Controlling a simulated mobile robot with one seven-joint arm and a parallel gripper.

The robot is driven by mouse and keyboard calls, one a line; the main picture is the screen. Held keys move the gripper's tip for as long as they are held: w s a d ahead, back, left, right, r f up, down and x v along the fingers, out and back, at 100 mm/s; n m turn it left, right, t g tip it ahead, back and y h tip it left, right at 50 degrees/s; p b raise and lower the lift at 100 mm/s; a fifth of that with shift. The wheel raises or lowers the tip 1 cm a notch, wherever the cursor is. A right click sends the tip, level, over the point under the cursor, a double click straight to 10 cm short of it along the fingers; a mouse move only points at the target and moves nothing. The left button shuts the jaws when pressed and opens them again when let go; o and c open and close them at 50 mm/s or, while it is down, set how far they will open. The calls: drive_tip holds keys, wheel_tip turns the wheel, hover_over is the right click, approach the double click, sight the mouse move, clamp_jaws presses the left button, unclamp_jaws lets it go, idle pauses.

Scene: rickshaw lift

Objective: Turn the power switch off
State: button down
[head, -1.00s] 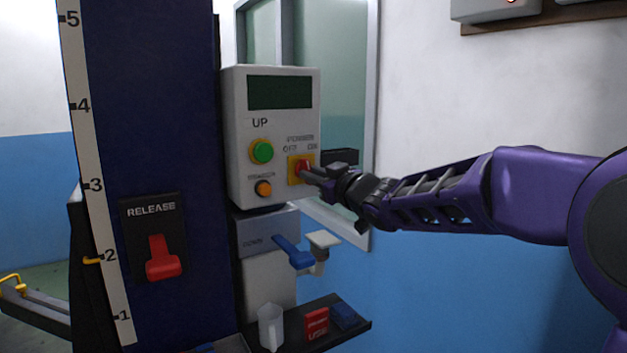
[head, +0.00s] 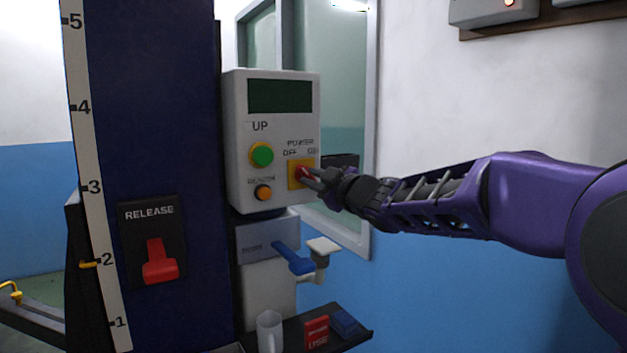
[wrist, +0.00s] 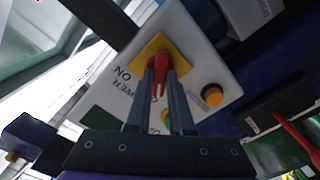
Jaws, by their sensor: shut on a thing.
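The power switch (head: 302,174) is a red knob on a yellow square plate, at the lower right of a light grey control box (head: 237,150). OFF and ON labels stand above it. In the wrist view the red knob (wrist: 159,66) sits between my two fingers, with the yellow plate behind it. My gripper (head: 312,178) reaches in from the right and is shut on the knob. It also shows in the wrist view (wrist: 159,80). The fingers hide part of the knob, so its exact angle is hard to tell.
A green button (head: 262,154) and an orange button (head: 263,192) are on the same box. A blue lever (head: 292,258) is below it. A red release lever (head: 159,262) is on the blue column. A shelf holds a clear cup (head: 269,332) and small boxes.

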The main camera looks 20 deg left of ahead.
drive_tip(key=c, duration=0.8)
unclamp_jaws()
drive_tip(key=shift+d, duration=0.1)
drive_tip(key=v, duration=1.2)
drive_tip(key=shift+p, duration=0.3)
